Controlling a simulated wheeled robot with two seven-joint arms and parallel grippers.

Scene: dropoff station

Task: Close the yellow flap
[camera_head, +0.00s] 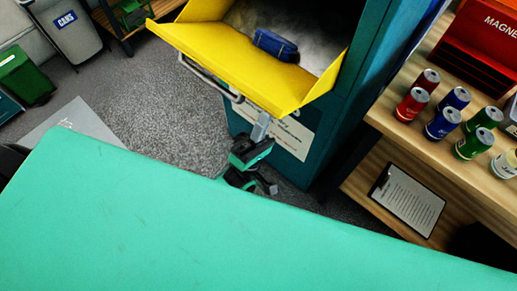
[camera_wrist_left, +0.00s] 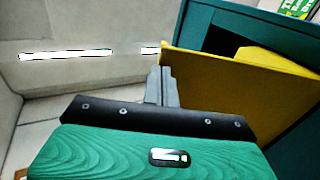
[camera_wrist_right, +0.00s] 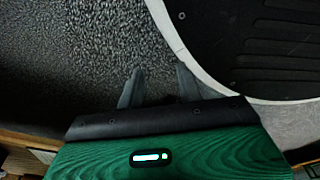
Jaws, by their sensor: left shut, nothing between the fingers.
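The yellow flap (camera_head: 240,62) on the teal drop-off box (camera_head: 375,80) is tilted open, with a metal handle (camera_head: 208,80) on its front. A blue pouch-like item (camera_head: 275,46) lies on its inner side. My left gripper (camera_head: 264,122) is shut and empty, just below the flap's front edge near its right corner. In the left wrist view the shut fingers (camera_wrist_left: 161,72) are beside the left end of the flap (camera_wrist_left: 240,82); I cannot tell whether they touch. My right gripper (camera_wrist_right: 157,78) is open and empty above the dark floor, seen only in its wrist view.
A grey cans bin (camera_head: 70,30) and a green bin (camera_head: 25,76) stand at the left.

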